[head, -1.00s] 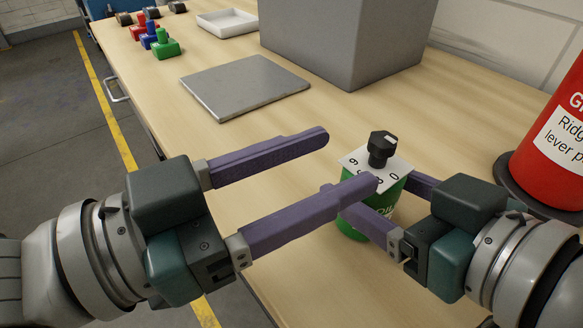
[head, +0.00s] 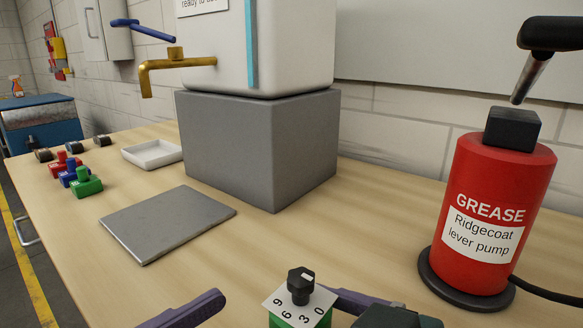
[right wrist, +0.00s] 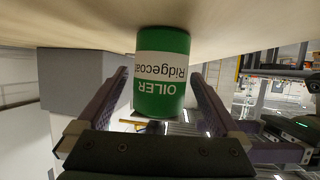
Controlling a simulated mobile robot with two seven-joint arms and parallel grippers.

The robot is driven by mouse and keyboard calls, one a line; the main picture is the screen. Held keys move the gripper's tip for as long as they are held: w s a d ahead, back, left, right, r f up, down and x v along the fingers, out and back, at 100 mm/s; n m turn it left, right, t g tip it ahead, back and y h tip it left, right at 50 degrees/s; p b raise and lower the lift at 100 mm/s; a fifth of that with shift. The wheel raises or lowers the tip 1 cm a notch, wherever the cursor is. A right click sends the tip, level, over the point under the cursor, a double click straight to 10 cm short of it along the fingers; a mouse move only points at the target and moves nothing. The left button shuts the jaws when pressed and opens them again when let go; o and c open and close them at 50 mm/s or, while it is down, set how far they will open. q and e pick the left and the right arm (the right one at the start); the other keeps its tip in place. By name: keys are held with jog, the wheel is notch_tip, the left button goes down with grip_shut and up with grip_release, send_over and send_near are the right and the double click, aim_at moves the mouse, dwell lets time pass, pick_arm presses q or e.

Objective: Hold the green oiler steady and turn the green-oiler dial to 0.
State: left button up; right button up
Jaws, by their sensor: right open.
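The green oiler (head: 289,320) stands at the bottom edge of the head view, mostly cut off. Its white dial plate reads 9, 6, 3 and 0, with a black dial knob (head: 300,287) on top. I cannot tell which number the knob points to. In the right wrist view the oiler (right wrist: 160,101) appears upside down between my right gripper's (right wrist: 160,100) spread fingers, with gaps on both sides. One right finger (head: 350,301) shows beside the oiler. One finger of my left gripper (head: 190,309) shows left of the oiler, apart from the knob; its other finger is out of frame.
A red grease pump (head: 490,210) stands at the right on a dark base. A grey block (head: 258,150) carries a white dispenser (head: 285,40) behind. A grey plate (head: 168,222), white tray (head: 152,154) and small coloured parts (head: 86,184) lie left. Bare tabletop lies between.

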jog(key=v, duration=1.1)
jog(key=shift+s+d+r, duration=0.15)
jog(key=shift+s+d, duration=0.1)
pick_arm(q)
jog(key=s+a+r+n+g+y+p, duration=0.3)
jog(key=s+a+g+y+p, duration=0.25)
jog(key=p, duration=0.25)
jog(key=s+a+r+n+g+y+p, duration=0.3)
jog(key=s+a+n+g+y+p, duration=0.1)
jog(key=s+a+y+p, duration=0.25)
pick_arm(e)
jog(key=s+d+r+m+g+h, duration=0.6)
jog(key=s+d+r+m+h, duration=0.1)
jog(key=s+d+h, duration=0.25)
pick_arm(q)
notch_tip(320, 180, up, 37)
jog(key=p, duration=3.8)
jog(key=shift+w, duration=0.25)
pick_arm(e)
notch_tip(320, 180, up, 37)
jog(key=shift+s+d+r, duration=0.25)
jog(key=shift+d, duration=0.25)
